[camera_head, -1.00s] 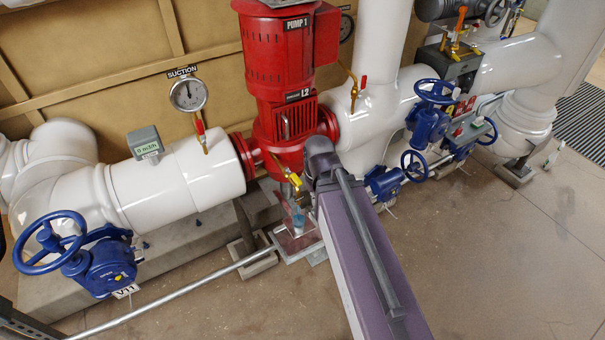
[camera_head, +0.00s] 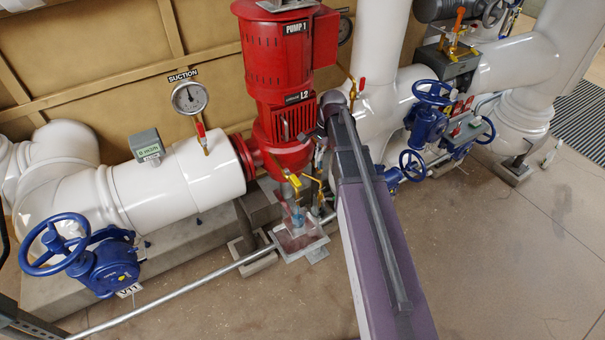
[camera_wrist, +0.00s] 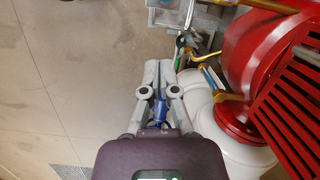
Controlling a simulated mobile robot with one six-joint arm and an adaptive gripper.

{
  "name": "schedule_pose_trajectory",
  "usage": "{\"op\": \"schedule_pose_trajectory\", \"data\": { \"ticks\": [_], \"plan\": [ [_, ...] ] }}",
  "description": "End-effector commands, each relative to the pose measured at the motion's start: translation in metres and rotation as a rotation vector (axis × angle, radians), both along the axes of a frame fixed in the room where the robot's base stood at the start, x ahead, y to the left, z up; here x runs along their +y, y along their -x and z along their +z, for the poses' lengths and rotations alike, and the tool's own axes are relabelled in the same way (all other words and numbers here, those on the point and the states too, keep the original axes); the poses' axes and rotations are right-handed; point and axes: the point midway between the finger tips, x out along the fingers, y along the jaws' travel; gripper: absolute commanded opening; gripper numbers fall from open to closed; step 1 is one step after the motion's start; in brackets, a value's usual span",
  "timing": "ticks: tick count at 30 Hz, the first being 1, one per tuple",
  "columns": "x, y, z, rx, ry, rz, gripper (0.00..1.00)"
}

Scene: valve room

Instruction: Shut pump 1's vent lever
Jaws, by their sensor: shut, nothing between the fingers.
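Pump 1 (camera_head: 265,60) is the red vertical pump, labelled PUMP 1 and L2. Below its body two small yellow levers show in the head view: a left one (camera_head: 295,181) and a right one (camera_head: 315,182), on thin pipes over a drain tray (camera_head: 300,238). I cannot tell for sure which is the vent lever. In the wrist view a yellow lever (camera_wrist: 205,57) lies up and right of my gripper (camera_wrist: 159,66). My gripper is shut and empty, its fingertips apart from that lever.
White pipes (camera_head: 175,180) run both sides of the pump. A blue handwheel valve (camera_head: 103,265) stands at left, more blue valves (camera_head: 428,115) at right. A grey pipe (camera_head: 180,297) runs low along the floor. The floor (camera_head: 490,240) at right is clear.

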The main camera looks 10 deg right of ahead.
Motion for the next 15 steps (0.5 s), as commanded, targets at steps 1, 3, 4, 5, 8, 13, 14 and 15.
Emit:
{"op": "schedule_pose_trajectory", "data": {
  "ticks": [1, 3, 4, 5, 8, 13, 14, 15],
  "plan": [
    [-0.004, -0.012, 0.003, 0.013, -0.006, -0.050, 0.00],
    [-0.007, -0.019, 0.004, 0.027, -0.014, -0.106, 0.00],
    [-0.008, -0.021, 0.005, 0.031, -0.016, -0.124, 0.00],
    [-0.009, -0.023, 0.005, 0.036, -0.018, -0.140, 0.00],
    [-0.011, -0.025, 0.005, 0.045, -0.021, -0.172, 0.00],
    [-0.011, -0.025, 0.005, 0.047, -0.023, -0.180, 0.00],
    [-0.011, -0.025, 0.005, 0.047, -0.023, -0.179, 0.00],
    [-0.011, -0.025, 0.005, 0.047, -0.023, -0.179, 0.00]
  ]
}}
